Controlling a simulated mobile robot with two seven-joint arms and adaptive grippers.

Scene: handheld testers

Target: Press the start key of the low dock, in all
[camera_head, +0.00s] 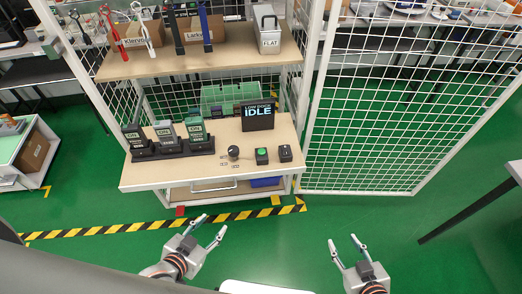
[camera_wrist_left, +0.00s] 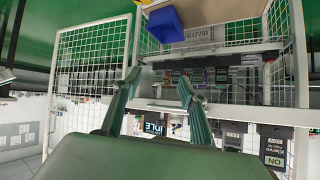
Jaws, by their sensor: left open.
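A black display (camera_head: 258,115) reading IDLE stands at the back right of the bench; its smaller top line is hard to read. It also shows upside down in the left wrist view (camera_wrist_left: 154,127). At the bench's front right are a small black box with a green button (camera_head: 262,155), a black box with a dark top (camera_head: 285,153) and a round dark knob (camera_head: 233,152). Several handheld testers stand in a black dock (camera_head: 173,151) on the left. My left gripper (camera_head: 212,225) is open and empty, in front of the bench. My right gripper (camera_head: 343,241) is open and empty, further right.
The wooden bench (camera_head: 150,178) has a shelf (camera_head: 190,63) above it with tools and boxes. White mesh panels (camera_head: 390,120) close off the right. Striped tape (camera_head: 130,228) marks the floor in front.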

